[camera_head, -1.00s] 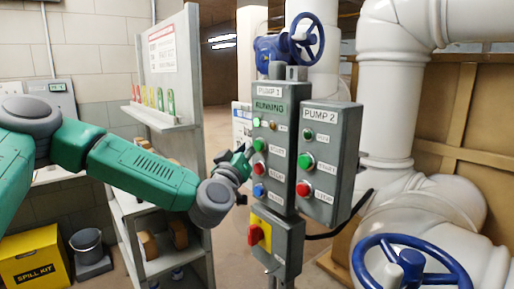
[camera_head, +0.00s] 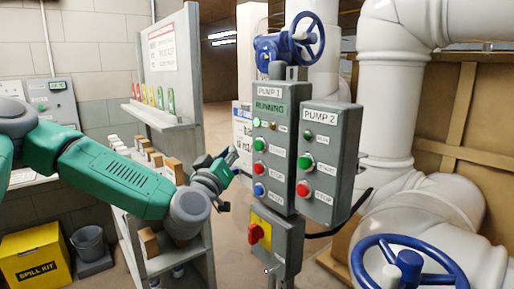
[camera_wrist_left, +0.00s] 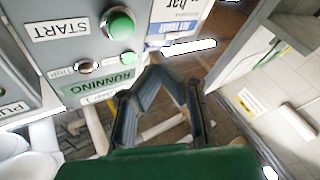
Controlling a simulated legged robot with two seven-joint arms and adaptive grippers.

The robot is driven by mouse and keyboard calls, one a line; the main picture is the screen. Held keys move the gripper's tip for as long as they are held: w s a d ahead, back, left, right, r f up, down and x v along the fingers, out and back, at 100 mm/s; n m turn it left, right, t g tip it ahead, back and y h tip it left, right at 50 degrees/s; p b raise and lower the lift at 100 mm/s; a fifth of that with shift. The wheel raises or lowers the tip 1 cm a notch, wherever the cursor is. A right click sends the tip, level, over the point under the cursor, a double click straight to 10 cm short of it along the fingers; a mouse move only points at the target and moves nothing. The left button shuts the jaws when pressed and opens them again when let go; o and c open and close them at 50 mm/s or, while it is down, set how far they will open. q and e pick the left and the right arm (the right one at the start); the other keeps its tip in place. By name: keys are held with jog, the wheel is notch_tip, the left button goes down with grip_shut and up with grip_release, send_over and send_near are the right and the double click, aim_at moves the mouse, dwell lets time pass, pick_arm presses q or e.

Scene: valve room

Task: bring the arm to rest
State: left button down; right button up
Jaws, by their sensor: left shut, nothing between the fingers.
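My left gripper (camera_head: 232,165) is at the end of the green arm coming in from the left, just left of the Pump 1 box (camera_head: 272,150) and apart from it. In the left wrist view the left gripper (camera_wrist_left: 158,72) has its fingertips together with nothing between them. My right gripper is not in either view.
Blue handwheels (camera_head: 408,268) and white pipes fill the right. A grey shelf unit (camera_head: 190,250) stands behind my arm. A yellow spill kit box (camera_head: 35,258) and bucket (camera_head: 88,243) are lower left.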

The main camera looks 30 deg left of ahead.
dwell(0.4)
pick_arm(q)
jog(key=s+d+f+m+g+h+b, duration=0.1)
jog(key=s+d+f+m+g+h, duration=0.15)
jog(key=d+f, duration=0.45)
jog(key=s+d+f+m+g+h, duration=0.2)
jog(key=s+d+f+g, duration=0.1)
jog(key=f, duration=0.8)
jog(key=s+d+f+m+g+h+b, duration=0.1)
jog(key=s+d+f+m+g+h, duration=0.15)
jog(key=d+f, duration=0.45)
jog(key=s+a+f+g, duration=0.1)
jog(key=s+f+g, duration=0.5)
jog(key=s+f, duration=0.85)
jog(key=s+a+f+g+y, duration=0.1)
jog(key=s+a+f+g, duration=0.1)
jog(key=s, duration=0.3)
jog(key=s+a+f+g+b, duration=0.1)
jog(key=s+a+f+g, duration=0.1)
jog(key=s+f, duration=0.2)
jog(key=s+a+f+m+g+y, duration=0.1)
jog(key=s+a+f, duration=0.1)
jog(key=s, duration=0.4)
jog(key=shift+f+g+y+b, duration=0.3)
jog(key=shift+f+g+b, duration=0.1)
jog(key=shift+f, duration=0.1)
jog(key=shift+w, duration=0.15)
